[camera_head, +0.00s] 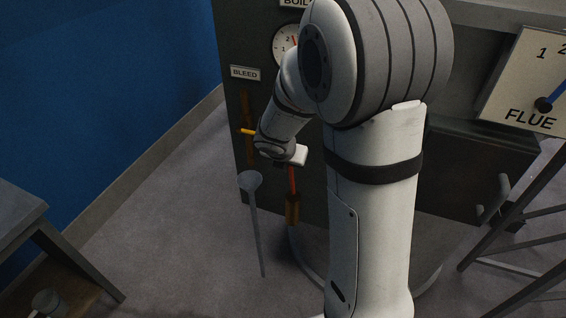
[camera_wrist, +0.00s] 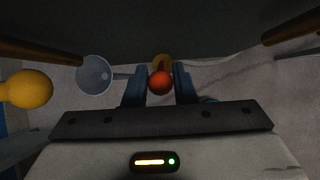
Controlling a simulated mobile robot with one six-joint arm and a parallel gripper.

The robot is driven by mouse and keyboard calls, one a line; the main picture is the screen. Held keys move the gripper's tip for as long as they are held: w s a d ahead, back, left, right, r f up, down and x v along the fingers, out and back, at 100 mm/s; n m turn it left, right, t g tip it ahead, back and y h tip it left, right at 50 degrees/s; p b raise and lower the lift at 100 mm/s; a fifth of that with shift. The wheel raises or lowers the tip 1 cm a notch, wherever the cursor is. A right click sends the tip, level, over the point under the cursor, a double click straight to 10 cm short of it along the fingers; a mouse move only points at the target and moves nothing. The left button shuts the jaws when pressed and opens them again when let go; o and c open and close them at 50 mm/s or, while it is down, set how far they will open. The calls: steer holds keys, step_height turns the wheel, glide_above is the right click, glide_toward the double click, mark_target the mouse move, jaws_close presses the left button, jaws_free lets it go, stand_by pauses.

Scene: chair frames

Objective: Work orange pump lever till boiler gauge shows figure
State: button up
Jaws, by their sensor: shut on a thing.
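The orange pump lever (camera_head: 292,180) slopes down from the dark boiler front, below my gripper (camera_head: 292,160). In the wrist view its round orange knob (camera_wrist: 160,83) sits between the two blue fingers of my gripper (camera_wrist: 160,88), which are shut on it. The boiler gauge (camera_head: 284,44) is a round white dial with a red needle pointing up and right. My arm covers its right part, so only low figures such as 1 and 2 show and the full reading is hidden.
A yellow lever (camera_head: 246,131) under the BLEED label (camera_head: 245,73) stands left of my gripper; its yellow knob (camera_wrist: 28,90) is near in the wrist view. A grey funnel-topped rod (camera_head: 251,181) stands close by. The FLUE dial (camera_head: 530,85) is at right, a table (camera_head: 20,215) at left.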

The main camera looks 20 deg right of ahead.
steer(key=s+a+f+b, duration=0.2)
steer(key=s, duration=0.1)
steer(key=s+a+b, duration=0.1)
steer(key=shift+s+a+f, duration=0.15)
steer(key=shift+a+f, duration=0.05)
steer(key=shift+f, duration=0.2)
steer(key=shift+s+a, duration=0.2)
steer(key=shift+s, duration=0.15)
steer(key=shift+f+b, duration=0.1)
steer(key=shift+b, duration=0.25)
steer(key=s+a+f+b, duration=0.2)
steer(key=f+b, duration=0.1)
steer(key=shift+s, duration=0.35)
steer(key=shift+r, duration=0.1)
